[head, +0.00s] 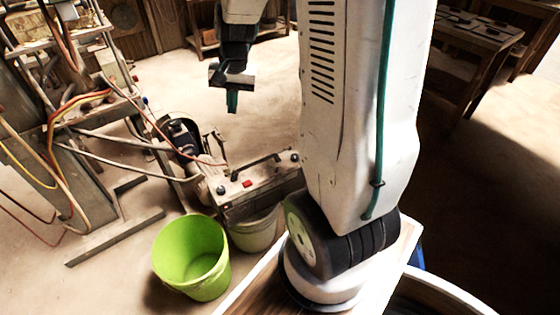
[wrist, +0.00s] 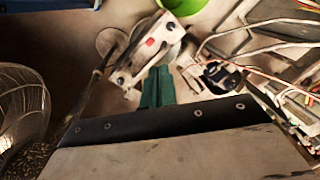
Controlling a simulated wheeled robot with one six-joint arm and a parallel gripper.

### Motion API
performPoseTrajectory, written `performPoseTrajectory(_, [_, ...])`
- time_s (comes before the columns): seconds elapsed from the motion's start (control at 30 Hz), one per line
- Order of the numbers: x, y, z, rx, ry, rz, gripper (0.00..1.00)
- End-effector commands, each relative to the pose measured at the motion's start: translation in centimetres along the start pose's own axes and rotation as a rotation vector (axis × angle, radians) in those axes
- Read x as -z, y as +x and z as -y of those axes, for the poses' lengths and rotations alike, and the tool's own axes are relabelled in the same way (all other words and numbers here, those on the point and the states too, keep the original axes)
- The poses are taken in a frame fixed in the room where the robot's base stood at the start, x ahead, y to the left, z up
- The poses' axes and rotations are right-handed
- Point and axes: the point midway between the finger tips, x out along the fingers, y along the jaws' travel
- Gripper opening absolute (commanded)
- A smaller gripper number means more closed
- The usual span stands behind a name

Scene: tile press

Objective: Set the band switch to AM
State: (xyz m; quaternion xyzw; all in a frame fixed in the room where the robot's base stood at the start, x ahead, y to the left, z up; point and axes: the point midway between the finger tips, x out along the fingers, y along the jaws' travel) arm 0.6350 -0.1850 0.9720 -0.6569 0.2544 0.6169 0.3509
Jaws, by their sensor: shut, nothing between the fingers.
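A worn grey box with a dark handle (head: 255,184) stands low, right of the machine frame. A small red square part and dark knobs show on its top. It looks like the radio, but I cannot tell which part is the band switch or read any marking. The box also shows in the wrist view (wrist: 147,48), beyond my fingers. My gripper (head: 232,103) has green fingers, shut and empty, pointing down. It is apart from the box, appearing above it in the head view. Its fingers also show in the wrist view (wrist: 157,88).
A lime-green bucket (head: 192,258) stands in front of the box, with a pale bucket (head: 254,230) beside it. A metal machine frame (head: 40,150) with loose hoses and cables fills the left. A dark bench (head: 465,45) stands at the upper right. Bare floor lies behind the box.

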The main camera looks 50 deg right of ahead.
Motion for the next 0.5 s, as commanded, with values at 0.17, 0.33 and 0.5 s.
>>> performPoseTrajectory(0.17, [7.2,7.9,-4.5,0.002,0.282,0.008,0.0])
performPoseTrajectory(0.33, [11.9,15.7,-10.3,-0.002,0.538,0.002,0.0])
performPoseTrajectory(0.5, [14.1,22.1,-15.6,-0.011,0.731,-0.008,0.0])
